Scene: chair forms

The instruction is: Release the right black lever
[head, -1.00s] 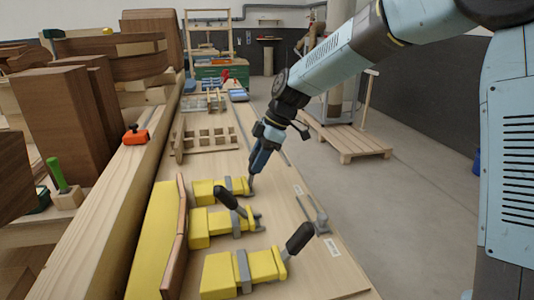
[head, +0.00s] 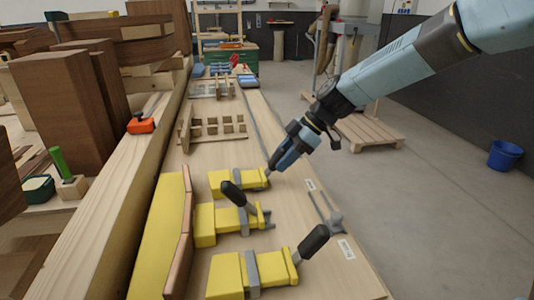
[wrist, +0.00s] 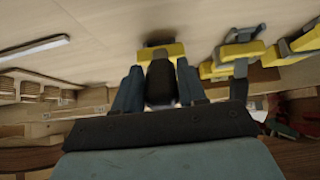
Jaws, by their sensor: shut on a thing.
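Three yellow clamps with grey bands lie in a row on the wooden bench (head: 330,270). My gripper (head: 271,172) is at the far clamp (head: 222,183). In the wrist view my gripper (wrist: 160,90) has its two fingers on either side of this clamp's black lever (wrist: 160,82) and is shut on it. The head view hides that lever behind the fingers. The middle clamp (head: 204,226) has a black lever (head: 234,194) tilted up to the left. The near clamp (head: 226,277) has a black lever (head: 313,240) tilted up to the right.
A yellow board (head: 158,240) with a brown edge runs left of the clamps. A grey metal bar (head: 327,214) lies on the bench to their right. A wooden rack (head: 212,128) stands farther back. The floor right of the bench is mostly clear.

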